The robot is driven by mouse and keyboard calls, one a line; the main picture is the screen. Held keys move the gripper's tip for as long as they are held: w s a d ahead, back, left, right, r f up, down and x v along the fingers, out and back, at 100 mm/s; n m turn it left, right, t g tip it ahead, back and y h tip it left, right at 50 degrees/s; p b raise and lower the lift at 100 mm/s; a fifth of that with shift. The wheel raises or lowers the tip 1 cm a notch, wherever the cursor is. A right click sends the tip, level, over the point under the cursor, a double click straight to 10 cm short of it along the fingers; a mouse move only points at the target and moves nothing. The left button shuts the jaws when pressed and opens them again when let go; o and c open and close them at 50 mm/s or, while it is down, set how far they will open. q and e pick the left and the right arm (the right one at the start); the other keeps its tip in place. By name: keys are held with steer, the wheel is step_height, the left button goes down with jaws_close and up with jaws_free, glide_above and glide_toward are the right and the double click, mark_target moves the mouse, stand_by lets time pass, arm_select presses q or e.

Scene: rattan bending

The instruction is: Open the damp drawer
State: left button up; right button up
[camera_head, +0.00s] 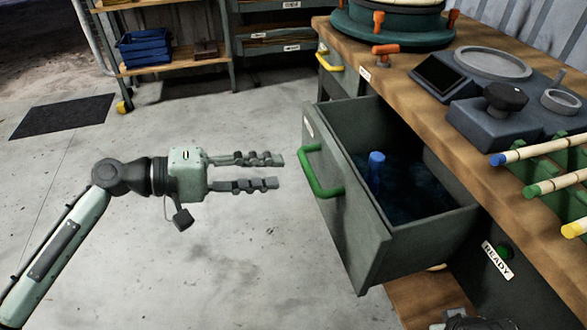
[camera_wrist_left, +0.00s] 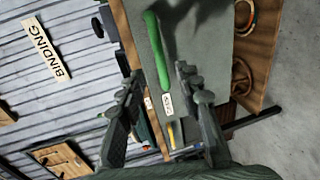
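The damp drawer (camera_head: 345,215) is a dark green-grey drawer pulled well out of the wooden-topped bench. Its green bar handle (camera_head: 322,172) is on the front, and the handle also shows in the left wrist view (camera_wrist_left: 157,50). Inside lie dark blue, wet-looking contents (camera_head: 415,190) and an upright blue cylinder (camera_head: 376,172). My left gripper (camera_head: 279,170) is open and empty, its fingers pointing at the handle with a gap between. A small dark piece at the bottom edge (camera_head: 463,321) may be my right gripper; its fingers cannot be made out.
The bench top (camera_head: 400,85) holds a dark device with a knob (camera_head: 505,98) and a green rack (camera_head: 560,165) of rods. A yellow-handled drawer (camera_head: 330,62) is beyond the open one. Floor around my left arm is clear.

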arm_select(q)
steer(key=v, duration=0.3)
steer(key=shift+s+a+r, duration=0.1)
steer(key=shift+a, duration=0.15)
steer(key=s+a+f+m+y, duration=0.1)
steer(key=f+y, duration=0.2)
steer(key=f, duration=0.4)
steer(key=s+a+f+m+y+p, duration=0.1)
steer(key=s+a+f+y, duration=0.1)
steer(key=f, duration=0.5)
steer(key=s+a+f+m+y, duration=0.1)
steer(key=f+y, duration=0.2)
steer(key=f, duration=0.4)
steer(key=s+a+f+m+g+y+p, duration=0.1)
steer(key=s+a+f+m+g+y, duration=0.1)
steer(key=s+a+f+y, duration=0.6)
steer(key=s+a+f, duration=0.3)
steer(key=shift+s+a+m, duration=0.15)
steer(key=shift+s+m, duration=0.1)
steer(key=shift+m, duration=0.05)
arm_select(e)
steer(key=f, duration=0.4)
steer(key=shift+w+a+f, duration=0.1)
steer(key=shift+w+f, duration=0.15)
steer(key=shift+f, duration=0.15)
